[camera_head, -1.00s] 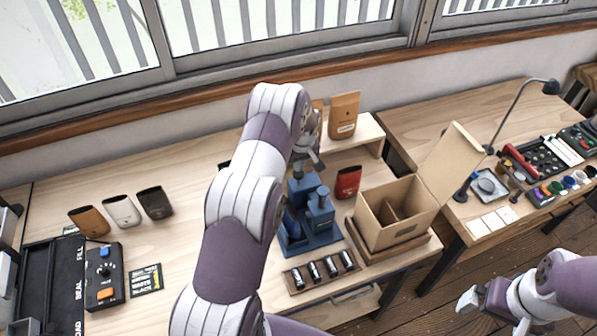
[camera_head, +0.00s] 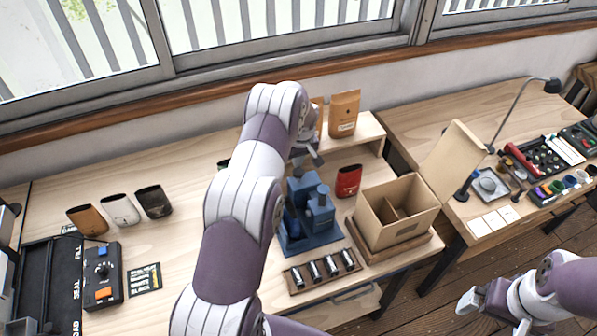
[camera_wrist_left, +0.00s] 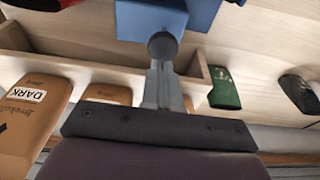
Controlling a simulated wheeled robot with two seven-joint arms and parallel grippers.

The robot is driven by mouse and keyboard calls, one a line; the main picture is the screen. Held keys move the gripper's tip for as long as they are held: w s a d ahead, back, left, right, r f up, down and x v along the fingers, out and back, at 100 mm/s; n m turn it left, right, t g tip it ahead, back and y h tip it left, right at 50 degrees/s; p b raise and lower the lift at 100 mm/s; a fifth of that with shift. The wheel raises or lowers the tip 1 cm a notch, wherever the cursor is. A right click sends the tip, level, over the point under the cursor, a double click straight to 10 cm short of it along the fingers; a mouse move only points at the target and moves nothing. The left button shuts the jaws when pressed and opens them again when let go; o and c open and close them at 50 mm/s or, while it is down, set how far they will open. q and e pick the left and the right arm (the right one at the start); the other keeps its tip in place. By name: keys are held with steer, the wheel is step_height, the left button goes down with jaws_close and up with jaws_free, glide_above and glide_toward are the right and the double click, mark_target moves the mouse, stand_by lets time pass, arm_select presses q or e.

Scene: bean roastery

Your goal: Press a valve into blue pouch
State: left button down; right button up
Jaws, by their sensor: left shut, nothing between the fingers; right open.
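The blue press (camera_head: 320,212) stands on the table in front of the low shelf, and its blue body fills the top of the left wrist view (camera_wrist_left: 200,14). A darker blue shape (camera_head: 291,224) at the press's left side looks like the blue pouch; my arm partly hides it. My left gripper (camera_head: 314,159) is above and behind the press. In the left wrist view its fingers (camera_wrist_left: 163,82) are shut and empty, with their tips at a dark round knob (camera_wrist_left: 162,45); contact is unclear. My right gripper (camera_head: 468,301) is open, away at the lower right. I cannot single out a valve.
A rack with several dark-and-silver cylinders (camera_head: 293,281) lies in front of the press. An open cardboard box (camera_head: 397,235) and a red pouch (camera_head: 348,181) stand to its right. Brown pouches (camera_head: 344,113) stand on the shelf. A green pouch (camera_wrist_left: 224,92) shows in the wrist view.

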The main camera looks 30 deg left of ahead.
mark_target(297, 170)
arm_select(q)
steer(key=shift+f, duration=0.1)
steer(key=shift+s+f+b, duration=0.1)
steer(key=shift+f+b, duration=1.55)
steer(key=shift+f, duration=0.1)
steer(key=shift+r+p, duration=1.4)
steer(key=shift+r, duration=1.75)
